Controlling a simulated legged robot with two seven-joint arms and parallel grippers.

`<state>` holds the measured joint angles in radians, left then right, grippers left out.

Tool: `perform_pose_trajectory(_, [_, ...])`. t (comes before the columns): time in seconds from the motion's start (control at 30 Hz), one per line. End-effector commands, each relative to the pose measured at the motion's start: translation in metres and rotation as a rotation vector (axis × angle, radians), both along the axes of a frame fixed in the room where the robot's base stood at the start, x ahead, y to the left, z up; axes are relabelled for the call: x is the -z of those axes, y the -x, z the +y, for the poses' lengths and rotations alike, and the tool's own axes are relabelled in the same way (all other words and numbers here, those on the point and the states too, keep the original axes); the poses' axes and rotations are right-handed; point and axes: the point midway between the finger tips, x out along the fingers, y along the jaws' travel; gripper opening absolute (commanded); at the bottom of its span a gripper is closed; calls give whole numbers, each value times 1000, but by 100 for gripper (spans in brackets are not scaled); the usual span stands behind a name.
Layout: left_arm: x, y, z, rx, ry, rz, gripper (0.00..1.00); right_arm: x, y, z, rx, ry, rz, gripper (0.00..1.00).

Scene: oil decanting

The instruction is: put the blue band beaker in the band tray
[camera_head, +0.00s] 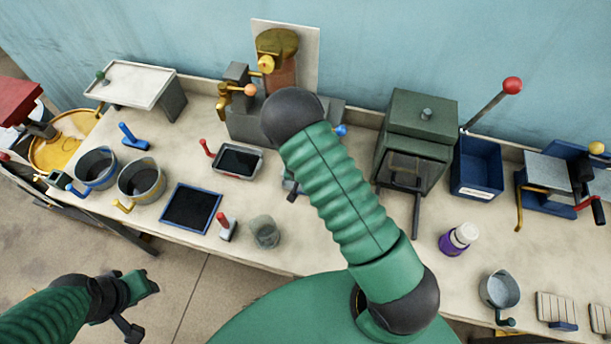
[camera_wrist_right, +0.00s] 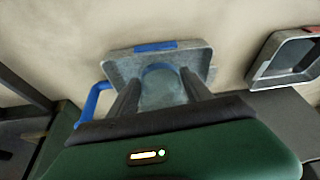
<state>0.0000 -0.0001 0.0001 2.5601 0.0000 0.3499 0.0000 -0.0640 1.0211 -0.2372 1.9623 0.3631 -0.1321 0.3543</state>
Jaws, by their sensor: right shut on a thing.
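My right gripper (camera_wrist_right: 160,84) is shut on a clear greyish beaker (camera_wrist_right: 163,92) with a blue arc at its top, in the right wrist view. The beaker is between the fingers, in front of a grey metal tray (camera_wrist_right: 198,57) with a blue band on its edge and a blue handle (camera_wrist_right: 90,103) beside it. I cannot tell whether the beaker touches the tray floor. In the head view my right arm hides the gripper, the beaker and most of this tray. My left gripper (camera_head: 137,300) is off the bench at lower left, and its opening is unclear.
A tray with a red handle (camera_head: 240,161) lies left of my right arm. A plain glass beaker (camera_head: 265,232), a blue-edged dark mat (camera_head: 190,208) and two grey pots (camera_head: 141,180) stand farther left or forward. A green box (camera_head: 417,140) stands right of the arm.

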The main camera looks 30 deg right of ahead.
Motion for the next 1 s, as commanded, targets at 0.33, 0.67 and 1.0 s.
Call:
perform_pose_trajectory(0.33, [2,0,0,0,0,0,36,4,0,0,0,0,-1,60])
perform_pose_trajectory(0.67, [1,0,0,0,0,0,36,4,0,0,0,0,-1,80])
perform_pose_trajectory(1.0, [8,0,0,0,0,0,36,-29,7,10,-4,0,-7,80])
